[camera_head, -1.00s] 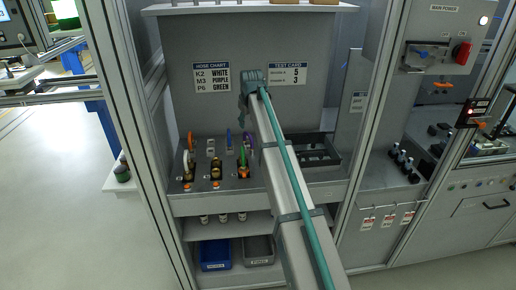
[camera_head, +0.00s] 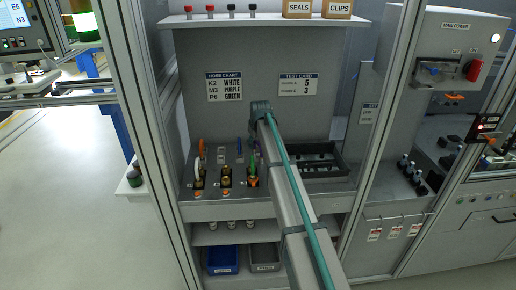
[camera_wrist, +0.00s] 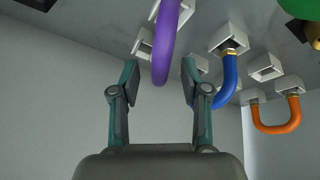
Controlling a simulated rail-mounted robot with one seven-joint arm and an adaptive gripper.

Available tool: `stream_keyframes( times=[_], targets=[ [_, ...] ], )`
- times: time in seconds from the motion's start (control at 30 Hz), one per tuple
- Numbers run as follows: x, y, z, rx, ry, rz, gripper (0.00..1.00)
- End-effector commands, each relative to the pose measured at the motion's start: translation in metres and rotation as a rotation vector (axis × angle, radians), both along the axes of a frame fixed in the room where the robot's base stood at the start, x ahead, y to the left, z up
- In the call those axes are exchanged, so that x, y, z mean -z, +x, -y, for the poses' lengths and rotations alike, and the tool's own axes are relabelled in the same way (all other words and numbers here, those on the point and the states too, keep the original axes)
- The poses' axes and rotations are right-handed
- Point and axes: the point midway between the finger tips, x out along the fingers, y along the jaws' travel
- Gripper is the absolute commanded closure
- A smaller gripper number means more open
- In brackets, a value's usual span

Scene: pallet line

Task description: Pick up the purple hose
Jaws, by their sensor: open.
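The purple hose (camera_wrist: 172,38) is a thick loop hanging at the top of the wrist view. Its bend lies between the two fingertips of my gripper (camera_wrist: 158,78), with a visible gap to each finger. My gripper is open and holds nothing. In the head view, my gripper is above the hose shelf and largely hidden by my own arm. The purple hose cannot be told apart clearly there. The hose chart (camera_head: 225,87) lists K2 white, M3 purple and P6 green.
A blue hose (camera_wrist: 228,82) sits close beside the right finger. An orange hose (camera_wrist: 279,126) is farther right, and a green hose (camera_wrist: 298,8) is at the top right corner. A black tray (camera_head: 322,172) lies right of the hoses. Frame posts flank the station.

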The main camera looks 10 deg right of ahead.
Motion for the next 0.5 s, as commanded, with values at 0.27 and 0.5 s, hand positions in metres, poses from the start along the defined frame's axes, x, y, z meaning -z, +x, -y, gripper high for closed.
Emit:
stream_keyframes(
  times=[0.27, 0.5],
  targets=[
    [0.0048, 0.0021, 0.0000, 0.000, 0.000, 0.001, 0.54],
    [0.0047, 0.0019, 0.0000, 0.000, 0.000, 0.001, 0.93]
  ],
)
